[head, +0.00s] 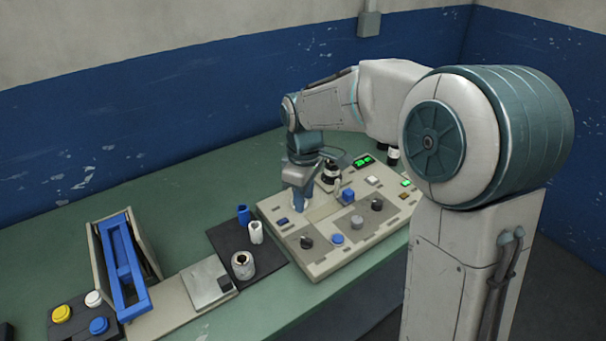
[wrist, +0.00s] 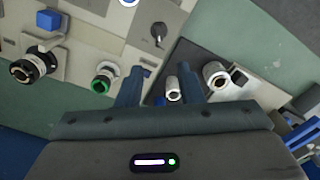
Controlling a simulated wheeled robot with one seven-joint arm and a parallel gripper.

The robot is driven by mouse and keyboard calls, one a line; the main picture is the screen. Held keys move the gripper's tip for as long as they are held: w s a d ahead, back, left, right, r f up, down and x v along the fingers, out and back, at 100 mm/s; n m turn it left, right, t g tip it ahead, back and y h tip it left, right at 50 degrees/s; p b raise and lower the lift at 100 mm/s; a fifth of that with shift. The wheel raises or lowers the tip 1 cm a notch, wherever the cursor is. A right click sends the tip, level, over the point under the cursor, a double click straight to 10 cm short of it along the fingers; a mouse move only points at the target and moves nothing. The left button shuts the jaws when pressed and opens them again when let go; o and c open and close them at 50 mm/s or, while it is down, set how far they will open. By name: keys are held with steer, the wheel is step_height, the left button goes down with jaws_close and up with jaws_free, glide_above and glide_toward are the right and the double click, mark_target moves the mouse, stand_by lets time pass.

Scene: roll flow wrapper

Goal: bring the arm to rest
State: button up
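My gripper (head: 300,200) is above the left part of the grey control panel (head: 325,268) in the head view, fingers pointing down. In the wrist view my gripper (wrist: 160,84) shows two blue-grey fingers spread apart. It is open, and nothing is held between them. A white cylinder (wrist: 173,88) appears in the gap, but the head view shows the white cylinder (head: 256,233) standing on the dark mat, apart from the fingers. My arm is bent and reaches over the bench from the right. Whether the fingertips touch the panel is hard to tell.
A metallic roll (head: 243,265) and a blue piece (head: 243,214) stand on the dark mat (head: 268,273). A blue frame (head: 128,275) and a button box (head: 83,318) are at the left. The green bench (head: 165,205) is clear behind the mat.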

steer(key=s+d+r+m+t, duration=0.1)
steer(key=s+d+m, duration=0.5)
steer(key=s, duration=0.3)
steer(key=s+d+r+m+t, duration=0.2)
steer(key=s+d+m, duration=0.5)
steer(key=s, duration=0.3)
steer(key=shift+s+d, duration=0.25)
steer(key=shift+d, duration=0.35)
